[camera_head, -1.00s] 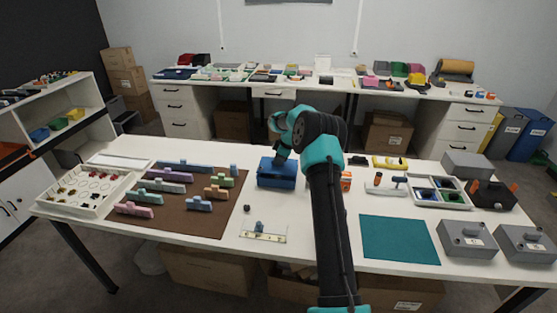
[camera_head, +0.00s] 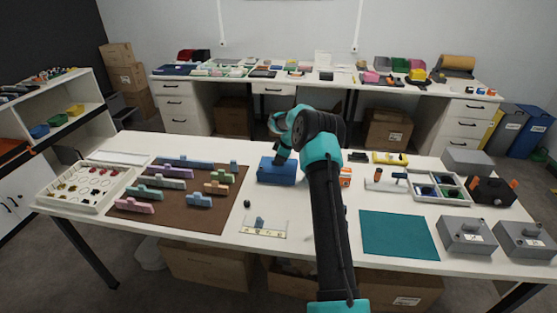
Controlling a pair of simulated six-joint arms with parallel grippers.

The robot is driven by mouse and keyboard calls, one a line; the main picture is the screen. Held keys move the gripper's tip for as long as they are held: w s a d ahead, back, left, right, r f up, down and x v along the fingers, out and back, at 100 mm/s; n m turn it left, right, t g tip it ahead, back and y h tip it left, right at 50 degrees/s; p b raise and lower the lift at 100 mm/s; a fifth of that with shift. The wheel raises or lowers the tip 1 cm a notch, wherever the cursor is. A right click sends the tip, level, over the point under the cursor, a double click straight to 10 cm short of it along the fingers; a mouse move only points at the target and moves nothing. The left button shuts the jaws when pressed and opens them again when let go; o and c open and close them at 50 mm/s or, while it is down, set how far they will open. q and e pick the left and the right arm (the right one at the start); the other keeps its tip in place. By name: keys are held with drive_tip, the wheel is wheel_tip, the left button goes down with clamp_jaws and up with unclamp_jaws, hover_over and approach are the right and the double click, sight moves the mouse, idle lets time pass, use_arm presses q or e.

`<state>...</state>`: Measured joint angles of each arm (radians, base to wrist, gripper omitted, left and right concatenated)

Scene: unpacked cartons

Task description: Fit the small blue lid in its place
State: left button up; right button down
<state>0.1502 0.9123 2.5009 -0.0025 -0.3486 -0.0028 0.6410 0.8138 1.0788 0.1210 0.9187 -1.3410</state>
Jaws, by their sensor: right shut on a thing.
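A blue box (camera_head: 277,176) stands near the middle of the table, left of my right arm. My right gripper (camera_head: 281,159) points down at the top of this box. Its fingers are small and partly hidden by the wrist. It is shut on the small blue lid, which is mostly hidden at the box top; I cannot tell whether the lid is seated. My left gripper is out of view.
A brown mat (camera_head: 163,221) with several coloured knobbed pieces lies to the left. A white plate with a small blue piece (camera_head: 259,222) lies in front. A teal mat (camera_head: 398,236), a divided tray (camera_head: 463,203) and grey boxes (camera_head: 466,236) are to the right.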

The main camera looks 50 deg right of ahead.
drive_tip(key=c, duration=1.1)
unclamp_jaws()
drive_tip(key=shift+o, duration=0.2)
drive_tip(key=v, duration=1.7)
drive_tip(key=shift+s, duration=0.1)
